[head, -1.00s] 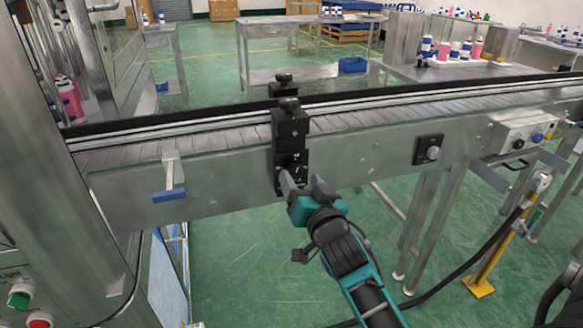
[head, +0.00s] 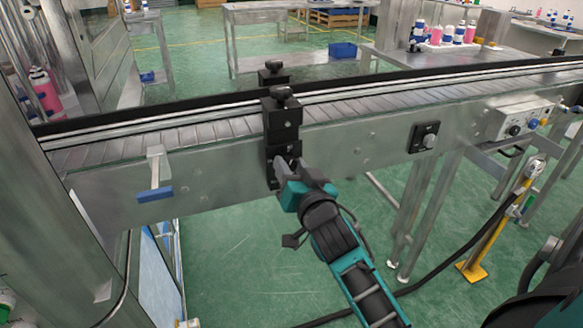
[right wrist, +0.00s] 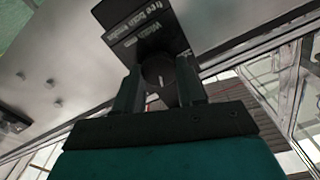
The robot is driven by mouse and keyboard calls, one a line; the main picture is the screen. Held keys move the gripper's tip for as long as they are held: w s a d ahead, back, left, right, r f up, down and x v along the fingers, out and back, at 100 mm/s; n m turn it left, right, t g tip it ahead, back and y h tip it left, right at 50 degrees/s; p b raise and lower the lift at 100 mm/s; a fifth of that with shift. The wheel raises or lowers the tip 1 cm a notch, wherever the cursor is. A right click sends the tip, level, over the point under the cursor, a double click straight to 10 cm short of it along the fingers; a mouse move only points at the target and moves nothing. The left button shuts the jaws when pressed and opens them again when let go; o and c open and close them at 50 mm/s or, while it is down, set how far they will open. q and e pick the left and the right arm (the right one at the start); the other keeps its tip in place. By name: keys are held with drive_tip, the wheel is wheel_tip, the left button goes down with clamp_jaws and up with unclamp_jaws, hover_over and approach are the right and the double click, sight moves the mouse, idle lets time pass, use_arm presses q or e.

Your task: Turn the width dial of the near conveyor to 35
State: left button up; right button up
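The near conveyor (head: 215,190) runs across the head view, with a black width adjuster block (head: 283,118) on its front side. My right gripper (head: 283,165) reaches the lower part of this block from below right and hides the dial there. In the right wrist view, the round dark width dial (right wrist: 158,72) sits between the two fingertips, which appear to meet both its sides. A light mark shows on the dial. White lettering on the black plate (right wrist: 145,25) beside it includes "Width mm"; the dial's reading is not legible. My left gripper is out of view.
A black plate with a round knob (head: 424,137) and a control box with buttons (head: 517,119) are farther right on the conveyor. A blue-ended bracket (head: 155,180) sticks out at left. A yellow post (head: 492,232) stands at right.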

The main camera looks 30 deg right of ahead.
drive_tip(key=c, duration=0.5)
drive_tip(key=shift+r, duration=0.1)
